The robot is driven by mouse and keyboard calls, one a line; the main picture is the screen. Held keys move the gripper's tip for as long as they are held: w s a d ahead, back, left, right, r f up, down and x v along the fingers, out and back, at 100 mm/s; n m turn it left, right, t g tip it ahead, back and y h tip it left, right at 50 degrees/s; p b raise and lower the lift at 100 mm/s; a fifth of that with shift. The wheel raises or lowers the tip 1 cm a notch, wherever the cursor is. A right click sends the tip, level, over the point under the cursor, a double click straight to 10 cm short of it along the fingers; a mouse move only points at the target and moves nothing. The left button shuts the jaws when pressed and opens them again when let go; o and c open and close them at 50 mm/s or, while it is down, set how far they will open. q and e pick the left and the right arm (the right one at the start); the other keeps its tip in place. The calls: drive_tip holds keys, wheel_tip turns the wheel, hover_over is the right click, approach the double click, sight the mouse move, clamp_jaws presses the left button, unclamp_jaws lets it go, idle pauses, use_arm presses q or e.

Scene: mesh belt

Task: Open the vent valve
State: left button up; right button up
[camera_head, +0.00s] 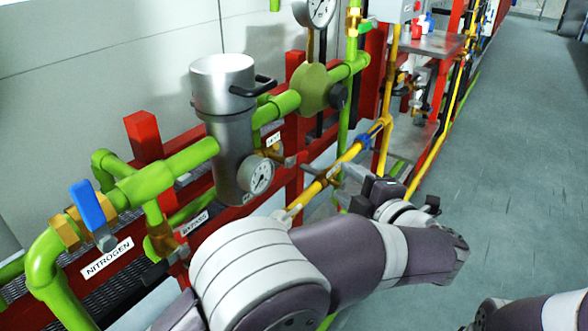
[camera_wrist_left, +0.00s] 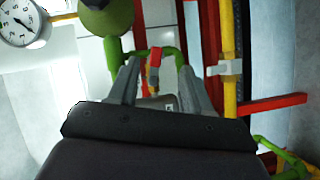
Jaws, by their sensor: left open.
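A small white label that seems to read VENT (camera_head: 273,140) is on the red frame behind the gauge. In the left wrist view, a valve with a red handle (camera_wrist_left: 154,57) and brass body sits on a thin green pipe; its label is not legible. My left gripper (camera_head: 340,173) reaches toward the pipes, partly hidden by its own wrist. In the left wrist view its two fingers (camera_wrist_left: 158,72) are apart, with the red handle showing between them and beyond the tips. No contact is visible. My right gripper is not in view; only a link of that arm shows.
A blue-handled valve (camera_head: 87,205) stands above the NITROGEN label (camera_head: 107,258). The floor (camera_head: 510,130) at right is clear.

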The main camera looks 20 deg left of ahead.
sight(300, 155)
use_arm(q)
drive_tip(key=shift+n+g+y, duration=0.7)
drive_tip(key=shift+n+y, duration=0.1)
drive_tip(key=shift+n, duration=0.1)
drive_tip(key=x, duration=0.4)
drive_tip(key=s+a+b+x, duration=0.1)
drive_tip(key=x, duration=0.2)
drive_tip(key=b+x, duration=0.1)
drive_tip(key=x, duration=0.3)
drive_tip(key=shift+s+a+r, duration=0.15)
drive_tip(key=shift+a+r, duration=0.15)
drive_tip(key=shift+a, duration=0.3)
drive_tip(key=shift+w+a, duration=0.35)
drive_tip(key=shift+a, duration=0.05)
clamp_jaws()
drive_tip(key=shift+b, duration=0.45)
drive_tip(key=n+y+b, duration=0.1)
drive_tip(key=n+b, duration=0.1)
drive_tip(key=b, duration=0.2)
drive_tip(key=shift+r+t, duration=0.15)
drive_tip(key=shift+t, duration=0.25)
drive_tip(key=shift+r+n, duration=0.2)
drive_tip(key=shift+n, duration=0.1)
drive_tip(key=shift+r, duration=0.2)
